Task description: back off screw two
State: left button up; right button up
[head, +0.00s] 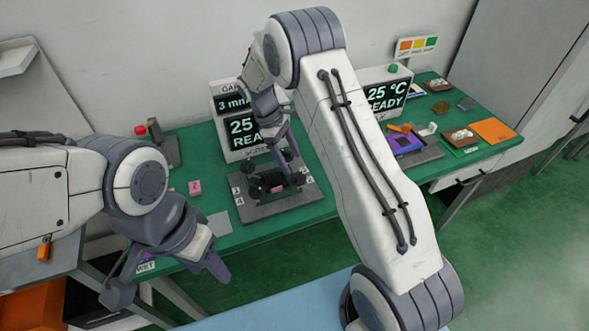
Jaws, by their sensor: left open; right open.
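A grey fixture plate (257,213) stands on the green bench and carries a dark clamp-like device (264,187) with several black knobs. Digits 3 and 4 show at its left side, and a small digit, perhaps 2, at its right. I cannot tell for sure which knob is screw two. My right gripper (288,168) is open and points down over the right part of the fixture. It hides part of the device, and contact is unclear. My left gripper (168,284) is open and empty, in front of the bench's near edge, away from the fixture.
Two displays read 25 and READY, one behind the fixture (228,128) and one right of it (388,97). A purple item (404,143) on a tray, an orange sheet (493,131) and brown boxes lie at the right.

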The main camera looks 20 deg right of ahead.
jog(key=v, duration=0.5)
jog(key=shift+a+r+b, duration=0.15)
jog(key=shift+r+b, duration=0.1)
jog(key=shift+b, duration=0.1)
